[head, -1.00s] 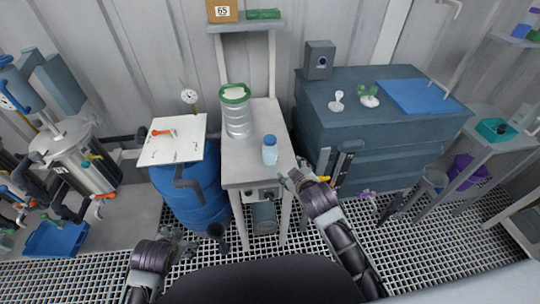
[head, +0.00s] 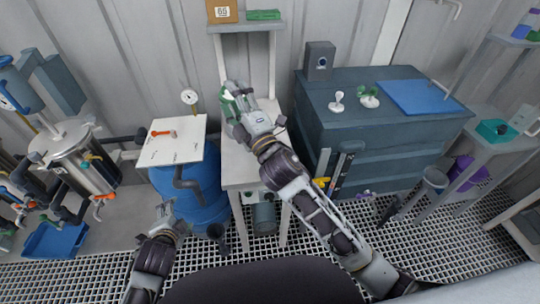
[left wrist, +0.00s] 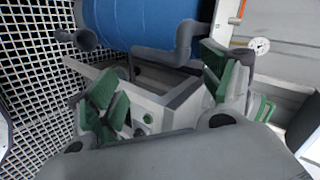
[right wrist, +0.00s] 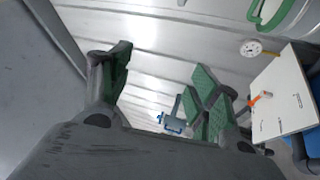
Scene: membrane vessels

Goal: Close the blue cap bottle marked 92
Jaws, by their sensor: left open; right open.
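The small blue cap bottle does not show in any view now; my right arm and hand cover its former place in the head view. No mark 92 can be read. My right gripper (head: 232,92) is over the narrow grey table (head: 233,175), in front of the large clear jar with a green rim, which it mostly hides in the head view. That rim (right wrist: 268,13) shows at the upper right of the right wrist view. My right gripper's green-padded fingers (right wrist: 165,65) are apart and empty. My left gripper (head: 167,208) is low by the blue barrel; its fingers (left wrist: 158,75) are open and empty.
The blue barrel (head: 192,190) with a white board (head: 180,150) on top stands left of the table. A shelf (head: 245,27) with a box is above the table's back. A dark cabinet (head: 400,130) stands to the right, with a steel vessel (head: 85,165) far left.

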